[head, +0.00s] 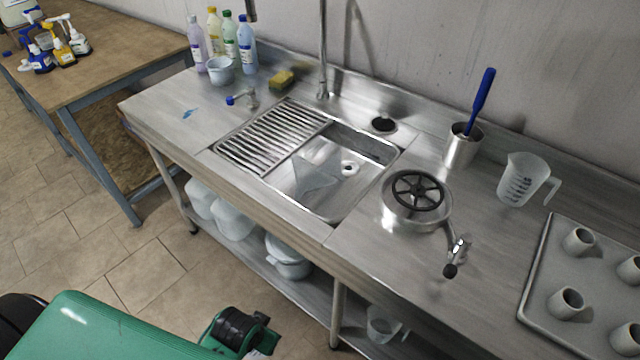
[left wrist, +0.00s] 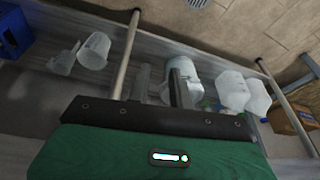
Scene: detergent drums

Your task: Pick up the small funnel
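A clear, funnel-shaped piece (head: 315,180) lies in the sink basin in the head view, its outline faint against the steel. In the left wrist view a small translucent piece (left wrist: 62,61), possibly a funnel, lies on the lower shelf beside a clear cup (left wrist: 95,50). I cannot tell from the frames which is the small funnel. My left gripper (left wrist: 162,86) shows two fingers apart with nothing held between them. It is low in front of the counter, clear of both pieces. My right gripper is out of view.
The steel counter (head: 290,230) spans the scene, with a drain rack, a wheel-topped lid (head: 417,192), a measuring jug (head: 526,180) and a tray of cups at right. White containers (head: 232,220) and a lidded pot (head: 288,258) stand on the shelf, between legs.

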